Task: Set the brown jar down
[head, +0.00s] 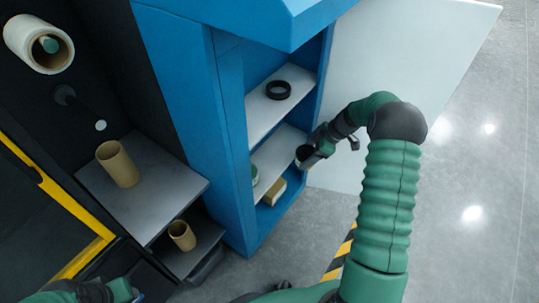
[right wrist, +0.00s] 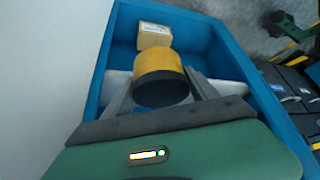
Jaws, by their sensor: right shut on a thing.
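The brown jar (right wrist: 164,78), yellow-brown with a dark end towards the camera, sits between the two grey fingers of my right gripper (right wrist: 162,98). The gripper is shut on it. In the head view the right gripper (head: 318,148) is at the open front of the blue cabinet (head: 232,125), by the lower compartment. The jar shows there only as a small dark shape (head: 305,156). I cannot tell whether it touches the shelf. Part of my left arm shows at the bottom left; its fingers are not visible.
A tan box (right wrist: 154,36) lies in the lower compartment beyond the jar. A green-and-white round item (head: 254,175) is beside it. A black ring (head: 278,90) lies on the upper shelf. The open white door (head: 400,75) stands right of the cabinet. Cardboard tubes (head: 117,164) stand at left.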

